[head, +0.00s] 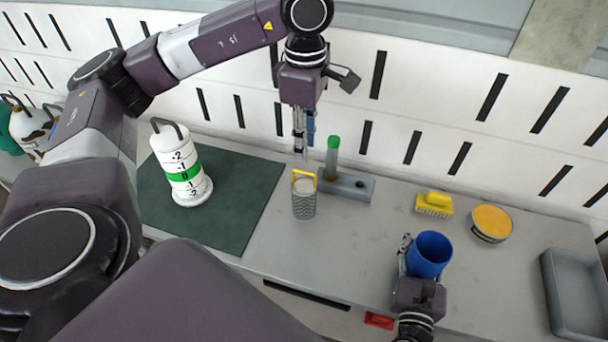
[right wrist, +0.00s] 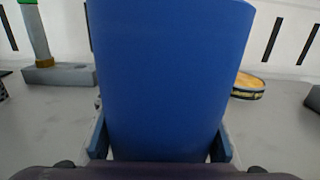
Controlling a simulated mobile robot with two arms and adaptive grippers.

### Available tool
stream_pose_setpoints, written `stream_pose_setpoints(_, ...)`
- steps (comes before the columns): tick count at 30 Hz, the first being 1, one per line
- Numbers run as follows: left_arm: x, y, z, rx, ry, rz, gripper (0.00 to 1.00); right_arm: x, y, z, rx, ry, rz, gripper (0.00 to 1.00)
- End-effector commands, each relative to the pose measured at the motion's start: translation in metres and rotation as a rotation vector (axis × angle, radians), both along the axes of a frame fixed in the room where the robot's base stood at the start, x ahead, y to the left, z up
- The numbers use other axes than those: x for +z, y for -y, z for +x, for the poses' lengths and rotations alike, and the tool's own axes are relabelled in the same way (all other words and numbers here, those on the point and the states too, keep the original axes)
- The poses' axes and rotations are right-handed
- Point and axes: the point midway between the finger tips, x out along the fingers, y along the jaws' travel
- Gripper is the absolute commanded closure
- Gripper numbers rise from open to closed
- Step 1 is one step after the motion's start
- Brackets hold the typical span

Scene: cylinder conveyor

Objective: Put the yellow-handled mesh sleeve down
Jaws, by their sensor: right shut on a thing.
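The mesh sleeve (head: 304,206), a grey perforated cylinder with a yellow handle (head: 304,174) on top, stands upright on the grey table. My left gripper (head: 304,150) points down just above the handle. Its fingers look apart, with nothing seen between them, and a small gap shows between the fingertips and the handle. My right gripper (head: 412,268) is shut on a blue cup (head: 430,252) at the table's front. The cup also fills the middle of the right wrist view (right wrist: 170,80), between the two fingers.
A grey block (head: 352,187) with a green-capped tube (head: 332,155) stands behind the sleeve. A white marked cylinder (head: 182,165) stands on the dark green mat (head: 235,205). To the right are a yellow brush (head: 434,205), a round yellow-topped tin (head: 491,222) and a grey tray (head: 552,285).

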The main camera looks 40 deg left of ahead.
Motion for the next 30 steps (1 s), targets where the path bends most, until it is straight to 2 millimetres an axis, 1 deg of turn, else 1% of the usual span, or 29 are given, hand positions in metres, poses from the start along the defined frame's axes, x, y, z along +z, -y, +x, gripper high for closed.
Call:
stream_pose_setpoints(1,-0.010,0.000,-0.001,0.000,-0.004,0.000,0.75,0.000,0.000,0.000,0.000,0.000,0.000,1.00)
stream_pose_setpoints(3,-0.023,0.000,-0.001,0.001,-0.004,0.000,0.75,0.000,0.000,0.000,0.000,0.000,0.000,1.00)
stream_pose_setpoints(6,-0.035,0.000,-0.001,0.002,-0.004,-0.001,0.75,0.000,0.000,0.000,0.000,0.000,0.000,1.00)
stream_pose_setpoints(11,-0.045,0.000,0.000,0.002,-0.001,-0.003,0.75,0.000,0.000,0.000,0.000,0.000,0.000,1.00)
stream_pose_setpoints(14,-0.057,-0.002,0.000,0.002,-0.004,-0.002,0.75,0.000,0.000,0.000,0.000,0.000,0.000,1.00)
stream_pose_setpoints(18,-0.079,-0.004,0.002,0.001,-0.004,-0.003,0.75,0.000,0.000,0.000,0.000,0.000,0.000,1.00)
stream_pose_setpoints(21,-0.090,-0.004,0.002,0.001,-0.002,-0.004,0.75,0.000,0.000,0.000,0.000,0.000,0.000,1.00)
stream_pose_setpoints(24,-0.094,-0.004,0.002,0.002,-0.002,-0.004,0.75,0.000,0.000,0.000,0.000,0.000,0.000,1.00)
stream_pose_setpoints(30,-0.094,-0.004,0.003,0.002,-0.001,-0.004,0.75,0.000,0.000,0.000,0.000,0.000,0.000,1.00)
